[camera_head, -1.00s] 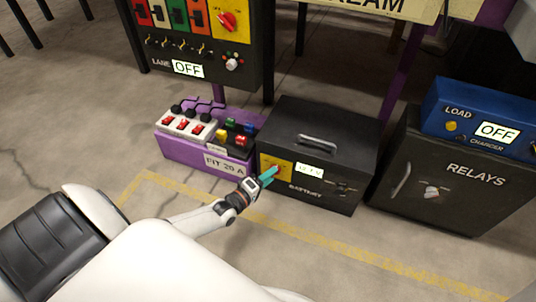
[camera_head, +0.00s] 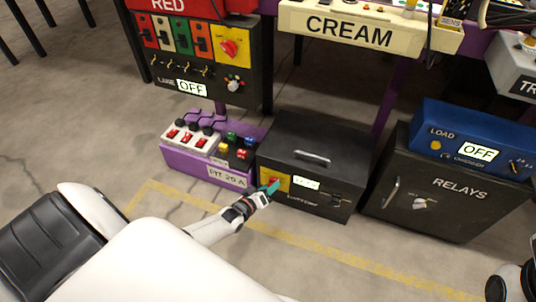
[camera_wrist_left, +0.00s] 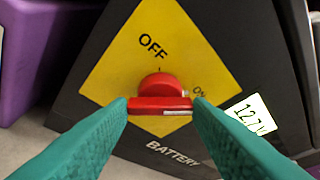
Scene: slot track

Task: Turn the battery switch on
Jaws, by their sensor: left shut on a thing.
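The black battery box (camera_head: 318,151) stands on the floor, with a yellow switch plate (camera_wrist_left: 118,72) on its front. The red battery switch (camera_wrist_left: 158,88) sits at the middle of the plate. OFF is printed above it and ON to its right. The switch's grip bar lies level across the left wrist view. My left gripper (camera_wrist_left: 161,106) has its teal fingers at both ends of the bar, shut on it. In the head view the left gripper (camera_head: 271,188) covers much of the switch. My right gripper is not seen.
A purple fuse box (camera_head: 195,166) with switches stands left of the battery. The relays box (camera_head: 440,200) stands to its right, with a blue load charger (camera_head: 468,135) on top. A black lane panel (camera_head: 250,75) is behind. Floor in front is clear.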

